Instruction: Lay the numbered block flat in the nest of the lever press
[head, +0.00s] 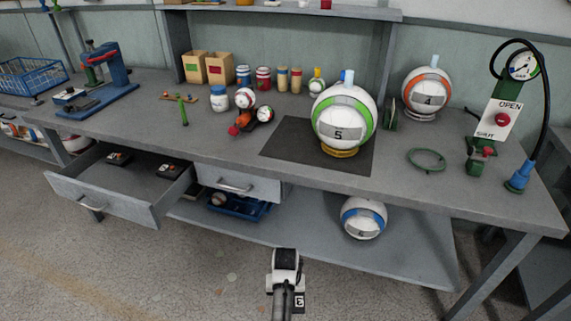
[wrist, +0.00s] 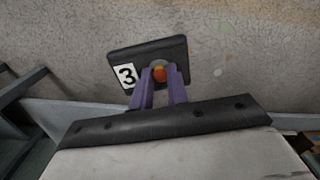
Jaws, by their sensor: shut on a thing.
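The numbered block (wrist: 175,53) is a dark flat plate with a white label reading 3 and an orange-red knob. In the wrist view, the purple fingers of my gripper (wrist: 160,78) are shut on the knob. In the head view, the block (head: 299,302) shows only in part beside my arm at the bottom middle, over the floor in front of the bench. The lever press (head: 117,68) stands at the bench's left end, a blue frame with a red lever. Dark parts lie on its blue base; its nest is too small to make out clearly.
An open drawer (head: 110,195) with dark plates in it juts from the bench (head: 230,140) at the left. Large numbered balls, such as ball 5 (head: 345,115), stand on the bench. A blue tray (head: 240,208) sits below. Floor in front is clear.

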